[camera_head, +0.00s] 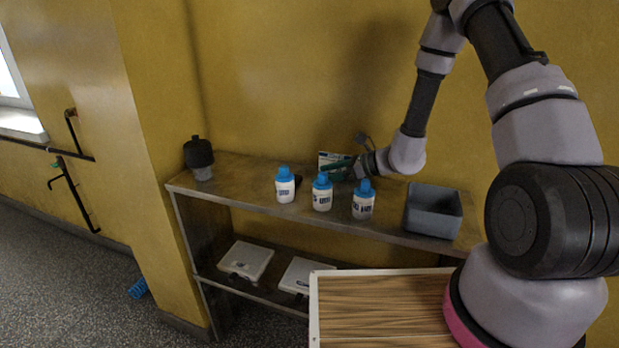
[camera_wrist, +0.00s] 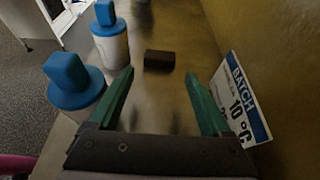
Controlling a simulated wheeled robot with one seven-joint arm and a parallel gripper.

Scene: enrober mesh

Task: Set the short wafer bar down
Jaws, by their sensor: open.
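The short wafer bar is a small dark brown block (camera_wrist: 159,61) lying on the shelf top in the wrist view, just beyond my fingertips and apart from them. In the head view a dark bit of it (camera_head: 297,180) shows beside the left blue-capped bottle, partly hidden. My gripper (camera_wrist: 160,76) has green fingers spread wide with nothing between them. In the head view my gripper (camera_head: 338,171) is low over the shelf (camera_head: 243,185), behind the bottles and near the wall.
Three white bottles with blue caps (camera_head: 285,186) (camera_head: 322,194) (camera_head: 362,201) stand along the front. A batch card (camera_wrist: 241,100) stands close by my right finger. A grey bin (camera_head: 433,222) is at right, a dark-topped jar (camera_head: 199,157) at left. Shelf between jar and bottles is clear.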

